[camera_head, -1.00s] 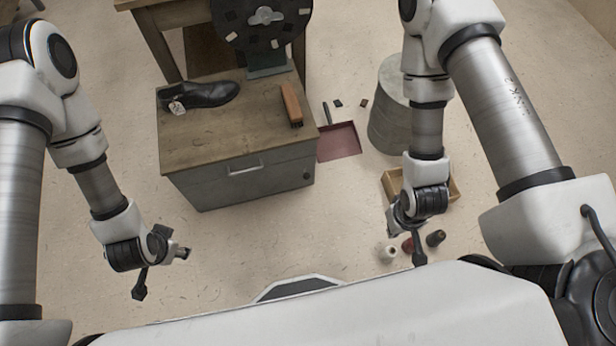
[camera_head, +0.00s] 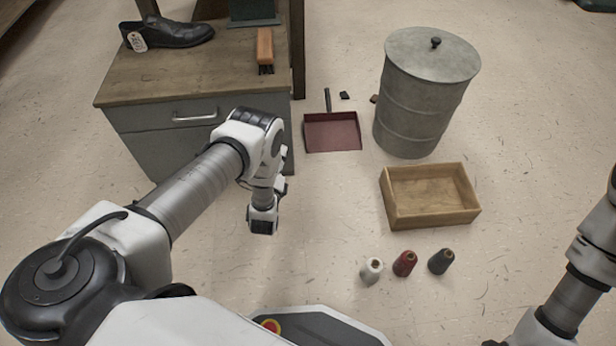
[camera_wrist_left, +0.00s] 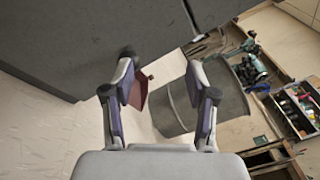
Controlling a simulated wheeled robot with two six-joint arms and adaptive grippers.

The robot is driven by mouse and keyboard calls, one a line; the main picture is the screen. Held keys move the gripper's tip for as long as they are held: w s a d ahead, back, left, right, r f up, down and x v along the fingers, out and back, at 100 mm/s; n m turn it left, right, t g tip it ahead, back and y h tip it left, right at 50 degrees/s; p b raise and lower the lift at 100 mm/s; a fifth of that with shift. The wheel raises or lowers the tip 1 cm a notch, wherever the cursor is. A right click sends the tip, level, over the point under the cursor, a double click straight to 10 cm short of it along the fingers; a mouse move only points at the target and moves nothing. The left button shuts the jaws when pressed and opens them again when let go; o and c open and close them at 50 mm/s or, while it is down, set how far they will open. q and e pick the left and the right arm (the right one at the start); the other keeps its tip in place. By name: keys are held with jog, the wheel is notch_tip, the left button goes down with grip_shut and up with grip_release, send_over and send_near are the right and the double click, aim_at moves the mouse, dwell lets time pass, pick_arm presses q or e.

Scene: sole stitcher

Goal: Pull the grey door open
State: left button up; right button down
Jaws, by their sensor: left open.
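The grey door (camera_head: 165,150) is the lower front of a wooden-topped cabinet and appears closed. A drawer front with a metal handle (camera_head: 195,116) is above it. My left arm covers the door's right part in the head view, and my left fingertips cannot be made out there. In the left wrist view, my left gripper (camera_wrist_left: 166,80) is open and empty. The dark grey cabinet surface (camera_wrist_left: 80,35) fills the top left, and a dark round knob (camera_wrist_left: 127,51) shows just beyond the left fingertip. Contact cannot be told. My right gripper is out of view.
A black shoe (camera_head: 165,32) and a brush (camera_head: 265,48) are on the cabinet top (camera_head: 135,80). To the right are a red dustpan (camera_head: 332,133), a metal drum (camera_head: 420,95), a wooden box (camera_head: 395,215) and three thread spools (camera_head: 404,263). The floor before the cabinet is clear.

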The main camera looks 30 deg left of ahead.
pick_arm(q)
notch_tip(320, 180, down, 5)
jog(key=s, duration=0.1)
jog(key=b+x, duration=0.2)
jog(key=x, duration=0.1)
jog(key=b+x, duration=0.2)
jog(key=x, duration=0.1)
jog(key=shift+w+a+r, duration=0.15)
jog(key=shift+a+r, duration=0.05)
jog(key=shift+a, duration=0.3)
jog(key=shift+w+a+r, duration=0.1)
jog(key=shift+w+r, duration=0.05)
jog(key=shift+w, duration=0.25)
grip_shut()
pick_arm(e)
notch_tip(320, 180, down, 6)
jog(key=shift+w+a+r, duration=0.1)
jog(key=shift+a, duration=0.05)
